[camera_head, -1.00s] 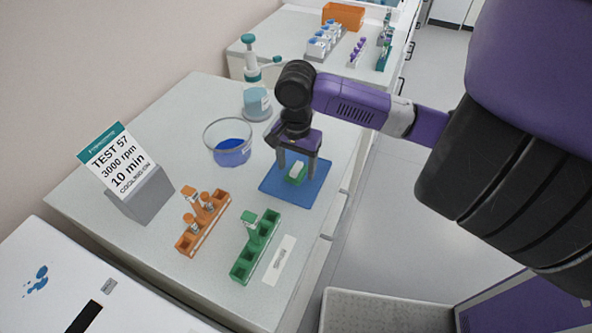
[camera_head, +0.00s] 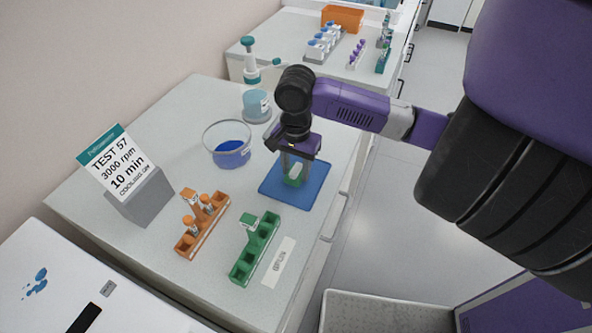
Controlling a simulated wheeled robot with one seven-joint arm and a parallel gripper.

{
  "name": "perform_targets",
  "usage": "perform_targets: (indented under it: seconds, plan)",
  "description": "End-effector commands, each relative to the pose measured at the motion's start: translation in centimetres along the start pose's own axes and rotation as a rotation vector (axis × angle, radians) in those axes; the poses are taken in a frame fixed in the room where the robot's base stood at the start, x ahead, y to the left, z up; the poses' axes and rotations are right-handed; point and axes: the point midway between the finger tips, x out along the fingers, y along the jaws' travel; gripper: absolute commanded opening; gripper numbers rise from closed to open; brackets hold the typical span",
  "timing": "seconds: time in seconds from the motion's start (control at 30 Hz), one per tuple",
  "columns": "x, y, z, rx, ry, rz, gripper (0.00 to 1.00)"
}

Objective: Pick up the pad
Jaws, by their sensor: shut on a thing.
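The fingers cover part of the pad. I cannot tell whether the pad still touches the mat.
A glass bowl with blue liquid (camera_head: 229,147) stands left of the mat. A green rack (camera_head: 257,252) and an orange rack (camera_head: 203,232) stand nearer me. A bottle (camera_head: 256,104) is behind, and a sign on a grey block (camera_head: 142,197) at left. The bench's right edge is near the mat.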

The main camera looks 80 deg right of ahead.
Motion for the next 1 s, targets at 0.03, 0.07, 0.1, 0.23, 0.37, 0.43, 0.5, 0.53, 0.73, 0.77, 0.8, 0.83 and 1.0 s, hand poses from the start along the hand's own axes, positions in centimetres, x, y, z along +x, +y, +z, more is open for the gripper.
perform_targets:
  seconds: [0.03, 0.07, 0.1, 0.23, 0.37, 0.43, 0.5, 0.53, 0.73, 0.77, 0.8, 0.83, 1.0]
  plan:
    - [-0.3, -0.1, 0.0, 0.000, 0.000, -0.002, 0.02]
    - [-0.5, -0.1, 0.0, 0.000, 0.000, -0.002, 0.02]
    - [-0.9, -0.1, 0.0, 0.000, 0.000, -0.002, 0.02]
    - [-3.0, -0.1, 0.0, -0.003, 0.001, -0.004, 0.02]
    - [-6.5, -0.1, 0.0, -0.003, 0.003, -0.005, 0.02]
    - [-8.6, -0.1, 0.0, -0.004, 0.003, -0.005, 0.02]
    - [-10.9, -0.1, -0.1, -0.004, 0.006, -0.003, 0.02]
    - [-11.7, -0.1, -0.1, -0.004, 0.007, -0.002, 0.02]
    - [-16.3, 0.0, -0.1, -0.002, 0.006, -0.001, 0.02]
    - [-16.8, 0.0, -0.1, -0.003, 0.006, -0.001, 0.02]
    - [-17.4, 0.0, -0.1, -0.002, 0.005, -0.001, 0.02]
    - [-17.8, 0.0, -0.1, -0.002, 0.004, 0.000, 0.02]
    - [-19.3, 0.0, -0.1, 0.000, 0.002, -0.001, 0.02]
